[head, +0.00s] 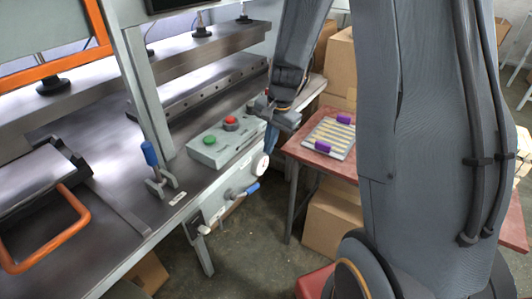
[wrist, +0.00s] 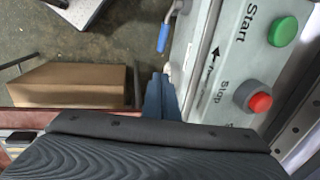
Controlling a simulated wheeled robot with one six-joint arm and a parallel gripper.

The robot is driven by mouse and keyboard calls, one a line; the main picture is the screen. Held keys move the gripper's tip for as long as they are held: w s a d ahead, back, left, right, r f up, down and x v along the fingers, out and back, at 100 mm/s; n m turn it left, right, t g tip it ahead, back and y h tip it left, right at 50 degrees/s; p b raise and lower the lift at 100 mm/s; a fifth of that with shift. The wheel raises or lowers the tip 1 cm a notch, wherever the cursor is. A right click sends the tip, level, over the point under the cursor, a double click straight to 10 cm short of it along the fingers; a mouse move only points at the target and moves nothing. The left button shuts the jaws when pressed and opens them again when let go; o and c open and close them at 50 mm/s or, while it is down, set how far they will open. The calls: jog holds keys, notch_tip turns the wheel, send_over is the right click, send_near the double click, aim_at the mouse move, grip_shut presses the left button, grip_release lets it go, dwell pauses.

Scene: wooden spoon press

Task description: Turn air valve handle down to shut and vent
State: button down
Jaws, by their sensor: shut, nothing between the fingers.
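The air valve handle (head: 252,188) is a short blue lever on the front side of the press, below the control box. In the head view it points right and slightly up, away from its metal fitting. It also shows as a blue grip (wrist: 164,38) at the top of the wrist view. My gripper (head: 272,138) is off the right end of the control box, above and right of the handle and apart from it. Its blue fingers (wrist: 160,98) are shut with nothing between them. A round white gauge (head: 260,166) sits just above the handle.
The grey control box (head: 208,155) has a green start button (head: 210,140) and a red stop button (head: 230,123). A blue-handled toggle clamp (head: 150,153) stands on the press bed. A red table (head: 290,147) with a tray (head: 322,142) is at right, cardboard boxes (head: 335,220) below.

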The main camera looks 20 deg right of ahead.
aim_at(253, 186)
dwell(0.4)
jog(key=m+y+p, duration=0.1)
jog(key=m, duration=0.5)
jog(key=m+g+y+p, duration=0.1)
jog(key=m+p, duration=0.1)
jog(key=m, duration=0.4)
jog(key=m+g+p, duration=0.1)
jog(key=m, duration=0.5)
jog(key=shift+w+d+f+y, duration=0.1)
jog(key=shift+y, duration=0.3)
jog(key=p+x, duration=0.4)
jog(key=x, duration=0.9)
jog(key=shift+f, duration=0.45)
jog(key=shift+f, duration=0.15)
